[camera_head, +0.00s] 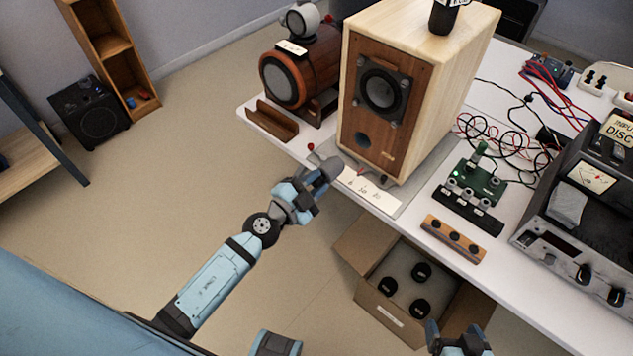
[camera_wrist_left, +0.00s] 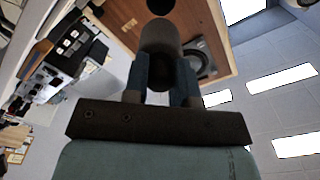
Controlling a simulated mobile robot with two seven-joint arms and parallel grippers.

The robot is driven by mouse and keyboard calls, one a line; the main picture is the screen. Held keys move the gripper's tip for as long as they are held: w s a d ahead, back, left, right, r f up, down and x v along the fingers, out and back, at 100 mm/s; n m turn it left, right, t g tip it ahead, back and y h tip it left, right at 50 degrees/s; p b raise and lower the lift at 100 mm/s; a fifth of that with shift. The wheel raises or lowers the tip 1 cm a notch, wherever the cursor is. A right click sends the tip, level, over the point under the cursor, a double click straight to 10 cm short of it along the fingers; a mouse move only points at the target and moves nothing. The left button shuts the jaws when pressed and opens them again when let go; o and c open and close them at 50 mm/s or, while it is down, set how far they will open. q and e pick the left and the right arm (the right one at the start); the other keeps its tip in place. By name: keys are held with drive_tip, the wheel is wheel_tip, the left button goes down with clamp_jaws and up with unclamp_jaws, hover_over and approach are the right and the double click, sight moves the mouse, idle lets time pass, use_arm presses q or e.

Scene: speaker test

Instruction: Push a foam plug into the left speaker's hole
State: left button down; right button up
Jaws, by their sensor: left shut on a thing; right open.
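The pale wooden box speaker (camera_head: 445,75) stands on the white table, with a brown front panel (camera_head: 352,112). The panel has a round driver (camera_head: 382,88) and a dark round hole (camera_head: 363,140) below it. My left gripper (camera_head: 322,180) is low in front of the panel, left of the hole. It is shut on a dark grey foam plug (camera_wrist_left: 162,42), a cylinder between its fingers in the left wrist view. The hole (camera_wrist_left: 160,5) shows just beyond the plug's far end; the plug is outside it. My right gripper (camera_head: 458,343) is open at the bottom edge.
An open cardboard box (camera_head: 372,302) below the table edge holds black round pieces in grey foam. A barrel-shaped speaker (camera_head: 318,62) stands left. A green circuit board (camera_head: 478,178), wooden strip (camera_head: 453,238) and metered amplifier (camera_head: 590,215) are right.

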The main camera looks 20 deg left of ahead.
sight(340, 161)
use_arm(q)
drive_tip(key=shift+w+a+f, duration=0.1)
drive_tip(key=shift+f, duration=0.1)
drive_tip(key=shift+p+x, duration=0.45)
drive_tip(key=shift+x, duration=4.05)
drive_tip(key=shift+x, duration=2.6)
drive_tip(key=shift+a, duration=0.1)
drive_tip(key=c, duration=0.8)
unclamp_jaws()
drive_tip(key=shift+c, duration=0.2)
